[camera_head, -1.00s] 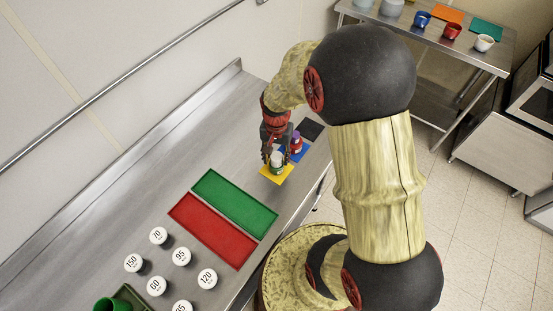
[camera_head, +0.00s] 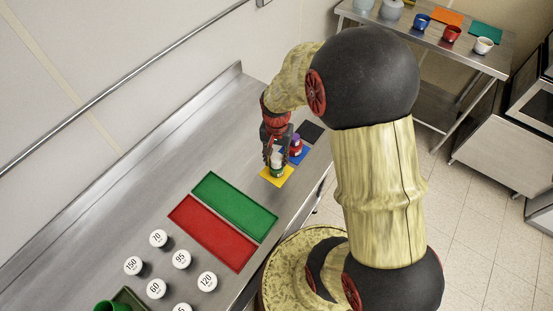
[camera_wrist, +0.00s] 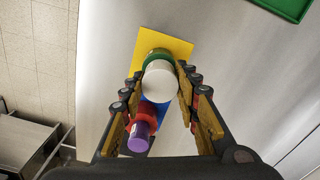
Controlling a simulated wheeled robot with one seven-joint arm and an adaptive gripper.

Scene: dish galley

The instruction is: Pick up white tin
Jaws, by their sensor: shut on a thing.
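The white tin (camera_head: 276,158) is a small white cylinder above a green round piece (camera_head: 277,171) on the yellow mat (camera_head: 268,178). In the wrist view the white tin (camera_wrist: 160,82) shows its pale round top, with the green piece (camera_wrist: 157,54) behind it and the yellow mat (camera_wrist: 180,47) around. I cannot tell whether the tin rests on the green piece or in it. My gripper (camera_wrist: 160,84) is shut on the white tin, one finger on each side. In the head view my gripper (camera_head: 276,150) comes down from above.
A purple-topped red piece (camera_wrist: 138,133) stands close by on the blue mat (camera_head: 302,154). A black mat (camera_head: 312,132) lies beyond. Green (camera_head: 235,207) and red (camera_head: 212,233) trays and several numbered white-topped tins (camera_head: 158,238) occupy the nearer counter. The counter left of my gripper is clear.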

